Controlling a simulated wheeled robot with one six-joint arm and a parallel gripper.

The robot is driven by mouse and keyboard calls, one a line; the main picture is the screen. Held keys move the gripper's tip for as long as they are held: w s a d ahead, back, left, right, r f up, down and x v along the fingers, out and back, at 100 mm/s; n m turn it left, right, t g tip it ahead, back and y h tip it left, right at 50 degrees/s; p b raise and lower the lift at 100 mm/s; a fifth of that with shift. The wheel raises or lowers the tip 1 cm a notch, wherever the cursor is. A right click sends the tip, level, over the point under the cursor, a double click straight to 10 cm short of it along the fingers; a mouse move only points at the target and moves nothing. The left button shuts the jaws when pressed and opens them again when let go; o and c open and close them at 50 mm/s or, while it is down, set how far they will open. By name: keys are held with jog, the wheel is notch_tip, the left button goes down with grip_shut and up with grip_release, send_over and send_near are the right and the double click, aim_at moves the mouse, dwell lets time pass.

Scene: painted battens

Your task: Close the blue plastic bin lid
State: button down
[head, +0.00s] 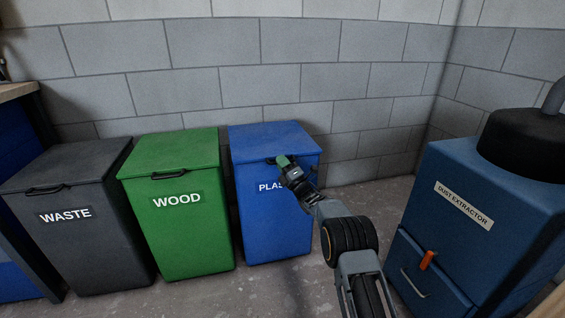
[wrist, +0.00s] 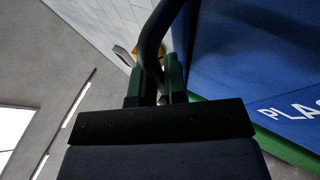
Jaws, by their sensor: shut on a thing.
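The blue plastic bin (head: 275,220) stands at the end of the bin row in the head view, its label partly hidden by my arm. Its blue lid (head: 265,135) lies flat over the body, and I see no clear gap under its front edge. My gripper (head: 281,161) is at the lid's front edge, shut on the dark lid handle. In the wrist view the green fingers of my gripper (wrist: 153,78) close around the curved black handle (wrist: 159,32). The blue bin's front (wrist: 255,60) fills the right of that view.
A green wood bin (head: 180,215) and a dark grey waste bin (head: 85,240) stand to the left, lids down. A blue dust extractor (head: 480,215) stands at the right. A block wall (head: 350,80) is behind. Bare floor (head: 380,195) lies between the blue bin and the extractor.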

jog(key=shift+a+f, duration=0.1)
jog(key=shift+f, duration=0.3)
jog(key=c, duration=1.4)
grip_release()
jog(key=shift+o, duration=1.1)
jog(key=shift+r, duration=0.1)
jog(key=p+v, duration=0.3)
jog(key=v, duration=1.1)
jog(key=shift+p, duration=0.4)
